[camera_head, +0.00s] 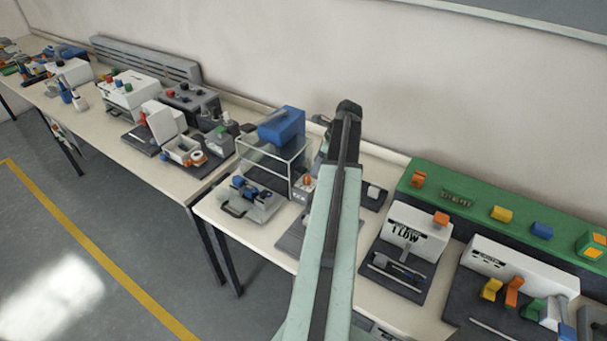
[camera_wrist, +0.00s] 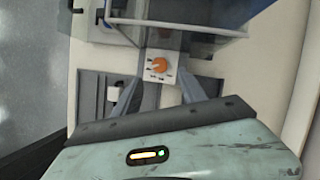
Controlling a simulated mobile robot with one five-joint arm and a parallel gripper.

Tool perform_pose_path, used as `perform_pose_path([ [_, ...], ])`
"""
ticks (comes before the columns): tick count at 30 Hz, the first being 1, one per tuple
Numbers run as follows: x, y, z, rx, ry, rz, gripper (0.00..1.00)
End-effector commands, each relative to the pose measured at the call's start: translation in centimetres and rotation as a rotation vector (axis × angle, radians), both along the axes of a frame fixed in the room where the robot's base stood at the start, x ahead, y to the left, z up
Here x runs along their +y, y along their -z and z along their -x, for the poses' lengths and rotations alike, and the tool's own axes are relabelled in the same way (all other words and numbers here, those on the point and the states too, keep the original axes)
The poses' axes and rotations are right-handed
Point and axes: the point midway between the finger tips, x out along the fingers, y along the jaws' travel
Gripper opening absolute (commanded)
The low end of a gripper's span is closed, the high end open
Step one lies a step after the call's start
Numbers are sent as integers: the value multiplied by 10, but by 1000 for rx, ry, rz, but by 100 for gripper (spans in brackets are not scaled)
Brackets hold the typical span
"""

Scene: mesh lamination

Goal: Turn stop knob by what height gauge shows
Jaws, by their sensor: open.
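An orange stop knob (camera_wrist: 159,63) sits on a small white panel (camera_wrist: 150,82) with dark marks around it, in the wrist view. In the head view the knob (camera_head: 308,181) shows just left of my arm. My gripper (camera_wrist: 158,84) is open in the wrist view, its two grey fingers apart. The knob appears just beyond the fingertips, roughly centred between them, and I see no contact. The marks are too small to read. I cannot make out a height gauge; my arm hides part of the bench there.
A blue-topped machine with a clear guard (camera_head: 283,130) stands left of my arm, close to the knob. A white box (camera_head: 412,225) and a green rail (camera_head: 470,195) are at the right. More devices crowd the left bench. Floor in front is clear.

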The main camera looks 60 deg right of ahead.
Motion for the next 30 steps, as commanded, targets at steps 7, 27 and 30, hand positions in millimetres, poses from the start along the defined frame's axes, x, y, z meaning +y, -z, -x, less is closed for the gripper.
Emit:
perform_pose_path([
  [7,1,13,-3,0,0,0,49],
  [27,9,72,-26,1,1,1,49],
  [30,9,72,-26,1,1,1,27],
])
